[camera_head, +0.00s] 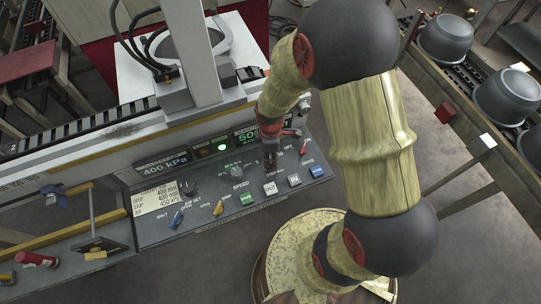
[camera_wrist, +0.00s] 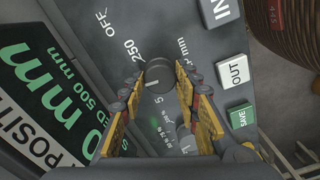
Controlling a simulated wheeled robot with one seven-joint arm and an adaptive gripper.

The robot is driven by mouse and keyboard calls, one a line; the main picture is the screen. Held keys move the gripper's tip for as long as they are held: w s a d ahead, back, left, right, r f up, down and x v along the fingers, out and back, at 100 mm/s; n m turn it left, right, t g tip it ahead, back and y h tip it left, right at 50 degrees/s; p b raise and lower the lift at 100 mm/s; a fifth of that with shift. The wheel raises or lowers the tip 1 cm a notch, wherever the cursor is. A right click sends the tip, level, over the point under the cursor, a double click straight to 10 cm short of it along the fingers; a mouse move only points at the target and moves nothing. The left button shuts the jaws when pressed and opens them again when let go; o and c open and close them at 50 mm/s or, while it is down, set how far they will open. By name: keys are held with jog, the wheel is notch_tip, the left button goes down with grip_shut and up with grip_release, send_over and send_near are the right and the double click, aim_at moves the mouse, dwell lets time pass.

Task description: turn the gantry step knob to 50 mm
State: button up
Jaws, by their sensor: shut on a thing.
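The step knob (camera_wrist: 159,73) is a round dark grey cap on the grey control panel (camera_head: 160,230). Labels around it in the wrist view include OFF, 250, 5 and mm; other marks are hidden by my fingers. A pale mark shows on its near side, but I cannot tell exactly which label it faces. My gripper (camera_wrist: 160,80) has its two yellow fingers on either side of the knob, shut on it. In the head view my gripper (camera_head: 270,161) points down at the panel's right part and hides the knob.
Beside the knob sit the OUT button (camera_head: 270,188), IN button (camera_head: 294,180) and green SAVE button (camera_wrist: 240,117). A green position display (camera_wrist: 45,75) is partly cut off. A speed knob (camera_head: 237,171) is left of my gripper. Pots (camera_head: 446,38) stand on a conveyor at right.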

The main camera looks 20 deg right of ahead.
jog(key=shift+n, duration=0.7)
jog(key=o, duration=1.2)
notch_tip(320, 180, up, 12)
dwell(0.5)
